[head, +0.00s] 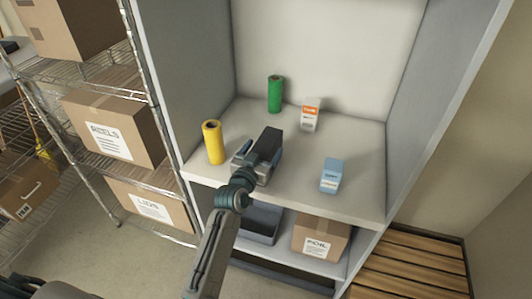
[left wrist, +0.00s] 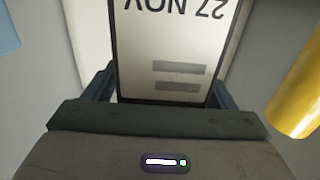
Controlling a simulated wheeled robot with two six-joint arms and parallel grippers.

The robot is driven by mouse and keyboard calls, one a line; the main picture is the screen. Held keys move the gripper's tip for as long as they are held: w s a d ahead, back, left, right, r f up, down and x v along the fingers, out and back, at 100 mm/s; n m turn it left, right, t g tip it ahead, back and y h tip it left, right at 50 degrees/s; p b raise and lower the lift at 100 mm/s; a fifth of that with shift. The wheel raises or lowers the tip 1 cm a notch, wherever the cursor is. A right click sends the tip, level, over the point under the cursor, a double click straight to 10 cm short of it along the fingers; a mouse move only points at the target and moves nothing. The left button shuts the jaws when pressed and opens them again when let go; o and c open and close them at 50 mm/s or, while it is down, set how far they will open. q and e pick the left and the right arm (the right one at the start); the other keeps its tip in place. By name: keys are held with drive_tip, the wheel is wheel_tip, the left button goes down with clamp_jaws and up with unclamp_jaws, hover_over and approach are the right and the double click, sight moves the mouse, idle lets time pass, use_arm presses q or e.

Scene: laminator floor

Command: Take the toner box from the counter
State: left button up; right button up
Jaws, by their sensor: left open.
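My left gripper (head: 256,157) is over the front of the counter (head: 300,190), its open fingers on either side of a dark block (head: 269,143). The left wrist view shows a pale face with a dark border and upside-down "27 NOV" print (left wrist: 175,45) between the fingers; I cannot tell if they touch it. A white-and-orange box (head: 310,115) stands upright at the back, and a light-blue-and-white box (head: 331,177) stands at the front right. Their print is too small to read, so I cannot tell which is the toner box. My right gripper is out of view.
A yellow roll (head: 213,143) stands just left of the gripper and a green roll (head: 275,94) at the back. Side walls (head: 190,75) close in the counter. Below are a grey bin (head: 260,222) and a carton (head: 320,238). A wire rack with cartons (head: 115,128) is left.

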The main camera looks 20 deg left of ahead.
use_arm(q)
drive_tip(key=shift+w, duration=0.15)
drive_tip(key=c, duration=1.4)
drive_tip(key=shift+r, duration=0.2)
